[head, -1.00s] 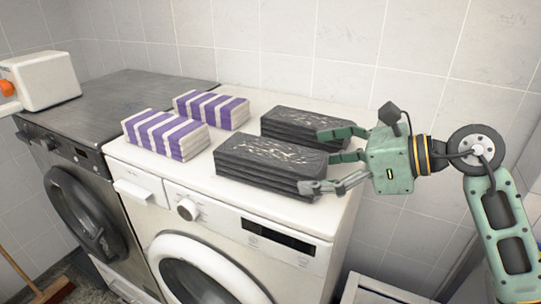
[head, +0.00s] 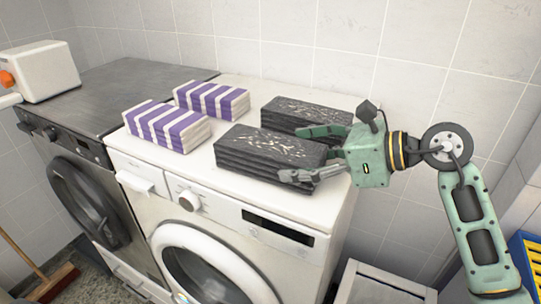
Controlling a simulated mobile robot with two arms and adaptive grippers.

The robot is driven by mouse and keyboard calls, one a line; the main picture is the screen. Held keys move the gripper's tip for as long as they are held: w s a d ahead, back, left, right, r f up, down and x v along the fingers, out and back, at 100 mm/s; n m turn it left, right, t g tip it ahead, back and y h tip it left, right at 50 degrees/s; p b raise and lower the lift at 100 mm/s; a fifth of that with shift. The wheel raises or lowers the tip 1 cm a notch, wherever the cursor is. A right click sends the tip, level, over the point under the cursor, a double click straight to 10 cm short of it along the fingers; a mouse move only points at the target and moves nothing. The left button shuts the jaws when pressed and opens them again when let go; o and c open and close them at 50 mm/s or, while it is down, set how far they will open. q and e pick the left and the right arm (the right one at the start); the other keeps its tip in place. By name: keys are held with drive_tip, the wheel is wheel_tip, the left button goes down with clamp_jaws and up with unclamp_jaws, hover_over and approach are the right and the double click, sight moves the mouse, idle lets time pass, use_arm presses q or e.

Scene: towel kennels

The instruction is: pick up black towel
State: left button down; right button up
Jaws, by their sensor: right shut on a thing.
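Two folded black towels with pale markings lie on the white washing machine. The front black towel (head: 262,152) lies nearer the machine's front edge, and the rear black towel (head: 300,114) lies behind it by the wall. My right gripper (head: 308,155) reaches in from the right, with one finger at the near side of the front towel's right end and the other at its far side. It is shut on the front black towel, which appears to rest on the machine top. My left gripper is not in view.
Two purple-and-white striped towels (head: 167,127) (head: 211,100) lie left of the black ones. A grey machine (head: 120,90) with a white box (head: 42,72) stands at left. A tiled wall is behind. A blue-and-yellow crate (head: 527,262) is at right.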

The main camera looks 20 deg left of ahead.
drive_tip(key=shift+c, duration=1.1)
drive_tip(key=shift+r, duration=0.15)
